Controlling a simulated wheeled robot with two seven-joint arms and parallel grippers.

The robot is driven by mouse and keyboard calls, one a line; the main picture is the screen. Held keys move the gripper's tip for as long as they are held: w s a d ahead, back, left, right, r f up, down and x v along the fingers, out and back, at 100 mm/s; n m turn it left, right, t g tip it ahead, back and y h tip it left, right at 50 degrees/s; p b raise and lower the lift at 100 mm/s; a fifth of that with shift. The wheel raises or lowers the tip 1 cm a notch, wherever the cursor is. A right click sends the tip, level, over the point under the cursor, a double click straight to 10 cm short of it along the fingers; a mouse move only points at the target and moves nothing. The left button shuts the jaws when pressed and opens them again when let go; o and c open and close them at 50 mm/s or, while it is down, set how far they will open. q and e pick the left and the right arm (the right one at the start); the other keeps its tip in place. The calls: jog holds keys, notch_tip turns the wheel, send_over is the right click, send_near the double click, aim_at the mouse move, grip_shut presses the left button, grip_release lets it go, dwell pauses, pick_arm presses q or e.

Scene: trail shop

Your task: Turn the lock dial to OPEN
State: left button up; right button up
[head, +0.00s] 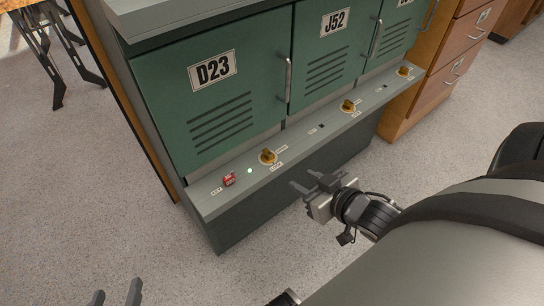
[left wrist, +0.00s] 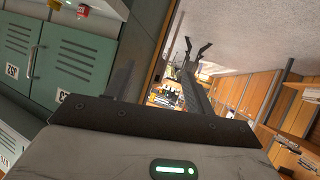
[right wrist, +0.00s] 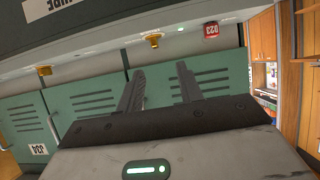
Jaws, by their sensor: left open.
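The nearest brass lock dial (head: 268,156) sits on the grey ledge under locker D23 (head: 238,100), between small labels; its exact pointing is too small to tell. It also shows in the right wrist view (right wrist: 153,40), beyond the fingers, and at the top edge of the left wrist view (left wrist: 54,4). A red D23 tag (head: 229,179) and a lit green light (head: 250,171) are left of it. My right gripper (head: 302,187) is open and empty in front of the ledge, apart from the dial. My left gripper (head: 117,292) is open and empty at the bottom left.
Two more brass dials (head: 348,105) (head: 404,71) sit further right on the ledge (head: 310,133), under locker J52 (head: 330,45) and another. A wooden drawer cabinet (head: 440,70) stands at the right. The speckled floor in front is clear.

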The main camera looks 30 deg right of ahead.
aim_at(271, 155)
jog(key=shift+t, duration=0.5)
jog(key=b+x, duration=0.1)
jog(key=x, duration=0.4)
jog(key=d+b+x, duration=0.1)
jog(key=b+x, duration=0.1)
jog(key=x, duration=0.3)
jog(key=b+x, duration=0.1)
jog(key=x, duration=0.4)
jog(key=shift+w+d+f, duration=0.15)
jog(key=shift+w, duration=0.05)
jog(key=shift+w+f, duration=0.15)
jog(key=shift+w, duration=0.3)
pick_arm(q)
notch_tip(271, 155, down, 8)
jog(key=d+g, duration=0.1)
jog(key=d, duration=0.1)
jog(key=shift+w+g+h, duration=0.3)
jog(key=shift+w, duration=0.05)
jog(key=shift+r, duration=0.2)
pick_arm(e)
jog(key=shift+y, duration=0.3)
grip_shut()
